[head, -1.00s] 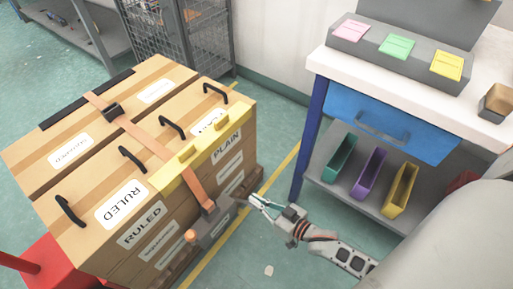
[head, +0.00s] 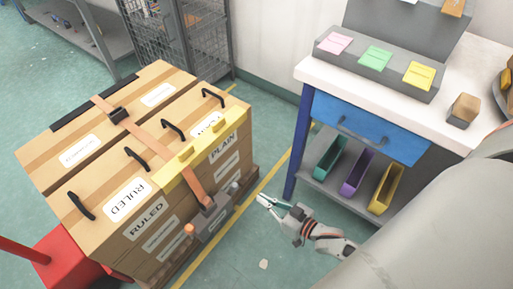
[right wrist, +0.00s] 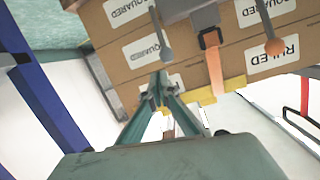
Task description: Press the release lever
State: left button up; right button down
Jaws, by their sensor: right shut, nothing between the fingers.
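One lever has an orange knob (head: 189,229), the other a grey knob (head: 234,187); no label shows which is the release lever. In the right wrist view the orange knob (right wrist: 274,46) is at upper right and the grey knob (right wrist: 166,55) is just beyond my fingertips. My right gripper (head: 263,200) is shut and empty, right of the grey knob and apart from it. My left gripper is not in view.
A workbench (head: 460,85) with a blue drawer and coloured bins stands at right. A red object (head: 65,262) is at lower left. Floor is open between stack and bench.

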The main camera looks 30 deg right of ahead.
jog(key=shift+v, duration=1.45)
